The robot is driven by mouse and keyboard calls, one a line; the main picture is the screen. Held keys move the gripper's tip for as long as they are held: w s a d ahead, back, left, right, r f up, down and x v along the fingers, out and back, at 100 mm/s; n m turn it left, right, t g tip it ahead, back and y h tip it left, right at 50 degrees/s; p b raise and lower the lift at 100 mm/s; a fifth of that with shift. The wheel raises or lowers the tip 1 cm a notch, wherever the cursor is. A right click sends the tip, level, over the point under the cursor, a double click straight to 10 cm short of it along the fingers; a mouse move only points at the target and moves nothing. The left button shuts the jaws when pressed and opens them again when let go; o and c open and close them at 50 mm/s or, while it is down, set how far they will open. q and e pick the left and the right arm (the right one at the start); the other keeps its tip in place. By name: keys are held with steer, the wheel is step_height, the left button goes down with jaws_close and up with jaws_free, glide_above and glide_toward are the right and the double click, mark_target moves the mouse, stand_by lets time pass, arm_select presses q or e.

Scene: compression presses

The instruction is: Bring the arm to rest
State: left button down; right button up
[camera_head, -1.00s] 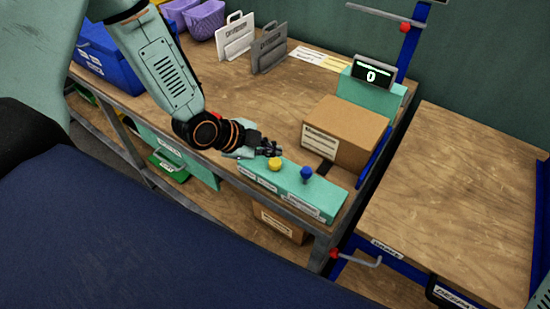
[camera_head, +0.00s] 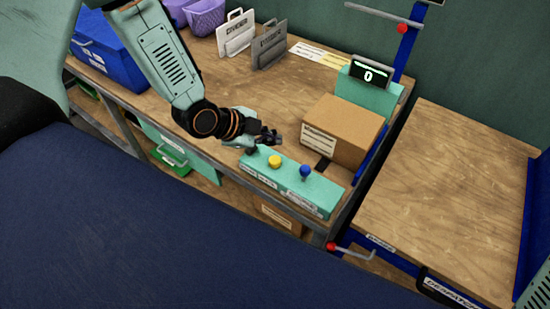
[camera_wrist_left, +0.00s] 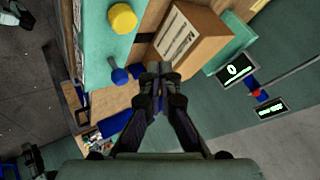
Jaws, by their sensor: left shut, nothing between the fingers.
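My left arm (camera_head: 165,55) reaches in from the upper left in the head view. Its gripper (camera_head: 275,138) is over the workbench, just above and behind the teal control box (camera_head: 322,196). The fingers are shut and empty. In the left wrist view the fingertips (camera_wrist_left: 159,68) meet, with the blue knob (camera_wrist_left: 119,76) to their left and the yellow button (camera_wrist_left: 122,18) at the upper left. My right gripper does not show; a piece of teal arm (camera_head: 540,290) at the lower right edge is mine.
A cardboard box (camera_head: 345,130) stands right of the gripper. Behind it is a display reading 0 (camera_head: 369,74). A blue bin (camera_head: 100,45), purple bins (camera_head: 205,18) and file holders (camera_head: 268,48) line the back. A second bench (camera_head: 450,190) at the right is bare.

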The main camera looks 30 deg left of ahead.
stand_by(0.3)
arm_select(q)
steer(key=n, duration=0.3)
steer(key=shift+s+a, duration=0.15)
steer(key=shift+a, duration=0.05)
steer(key=s+f+n, duration=0.1)
steer(key=n, duration=0.2)
steer(key=s+f+n+y+b, duration=0.1)
steer(key=n, duration=0.1)
steer(key=shift+s+d+f, duration=0.15)
steer(key=shift+s+f, duration=0.15)
steer(key=shift+f, duration=0.05)
steer(key=s+d+f+n+g+y+b, duration=0.1)
steer(key=s+f+n+g+y+b, duration=0.2)
steer(key=s+f+n+g+b, duration=0.4)
steer(key=s+f+b, duration=0.8)
steer(key=s+f, duration=0.9)
steer(key=s, duration=0.2)
steer(key=shift+s+f+n+g+y, duration=0.25)
steer(key=shift+n+g+y, duration=0.15)
